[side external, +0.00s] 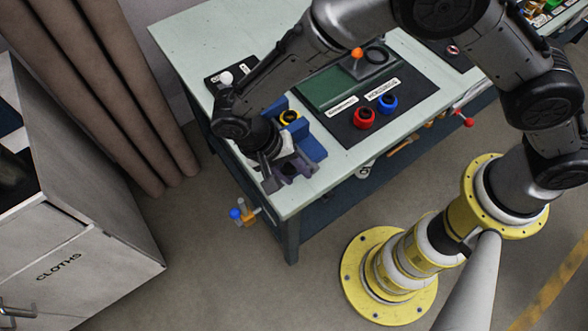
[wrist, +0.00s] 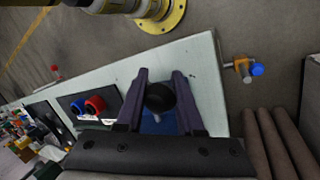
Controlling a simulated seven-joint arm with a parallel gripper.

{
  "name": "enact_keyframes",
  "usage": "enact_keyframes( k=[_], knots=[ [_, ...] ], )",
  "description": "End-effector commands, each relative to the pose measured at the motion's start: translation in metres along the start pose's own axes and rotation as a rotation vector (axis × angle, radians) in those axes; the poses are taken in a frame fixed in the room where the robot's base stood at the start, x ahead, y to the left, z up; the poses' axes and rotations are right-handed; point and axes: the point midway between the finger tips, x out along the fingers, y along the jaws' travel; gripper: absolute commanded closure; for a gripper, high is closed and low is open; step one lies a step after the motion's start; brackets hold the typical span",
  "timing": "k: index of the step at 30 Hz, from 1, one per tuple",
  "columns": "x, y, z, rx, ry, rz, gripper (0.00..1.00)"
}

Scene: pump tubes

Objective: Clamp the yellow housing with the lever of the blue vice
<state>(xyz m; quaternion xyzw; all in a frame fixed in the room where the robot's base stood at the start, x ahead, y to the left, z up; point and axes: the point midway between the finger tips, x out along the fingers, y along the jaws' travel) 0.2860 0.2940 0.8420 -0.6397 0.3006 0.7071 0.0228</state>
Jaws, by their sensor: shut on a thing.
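The blue vice (side external: 311,148) stands near the front left corner of the table. The yellow housing (side external: 289,117), a ring with a dark centre, sits between the vice's blue blocks; whether the jaws touch it cannot be told. My gripper (side external: 290,177) is at the near side of the vice, by the table edge. In the wrist view, my gripper (wrist: 160,80) has its two dark purple fingers either side of a round black knob (wrist: 160,97), apparently the lever's end, with part of the blue vice (wrist: 155,126) below. The housing is hidden there, and the lever is hidden in the side view.
Red (side external: 364,118) and blue (side external: 387,102) rings stand on a black mat right of the vice. A green block (side external: 330,88) and an orange-knobbed lever (side external: 357,53) are behind them. A blue-knobbed fitting (side external: 236,213) sticks out from the table's side.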

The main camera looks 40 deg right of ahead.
Motion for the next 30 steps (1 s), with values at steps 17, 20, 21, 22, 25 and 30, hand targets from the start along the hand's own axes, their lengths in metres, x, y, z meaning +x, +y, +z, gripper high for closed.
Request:
enact_keyframes(
  k=[17,20,21,22,25,30],
  knots=[
    [0.000,-0.003,0.000,-0.006,0.003,-0.008,1.00],
    [0.000,-0.002,0.000,-0.006,0.002,-0.009,1.00],
    [0.000,-0.002,0.000,-0.006,0.000,-0.013,1.00],
    [0.000,-0.001,-0.001,-0.007,-0.004,-0.019,1.00],
    [-0.002,0.002,-0.002,-0.014,-0.024,-0.058,1.00],
    [-0.005,0.009,-0.004,-0.031,-0.069,-0.150,1.00]
  ],
)
